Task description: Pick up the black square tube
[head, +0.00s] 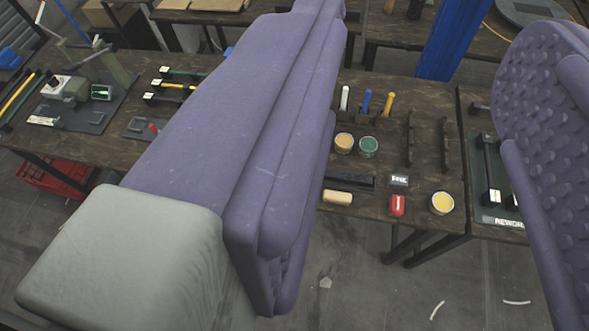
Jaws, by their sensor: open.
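My gripper (420,170) is open, with its two purple padded jaws wide apart and nothing between them. The left jaw crosses the middle of the view and hides part of the bench; the right jaw fills the right edge. Several dark bars show, and I cannot tell for sure which is the black square tube. One long black bar (352,183) lies on the bench beyond the wooden cylinder, its left part near the left jaw's edge. Black bars with white ends (491,170) lie on the rework mat, partly behind the right jaw.
The dark wooden bench (425,105) holds yellow (343,143) and green (368,147) tins, another yellow tin (442,203), a red object (397,206) and a wooden cylinder (338,198). A blue column (452,40) stands behind. Grey floor lies in front.

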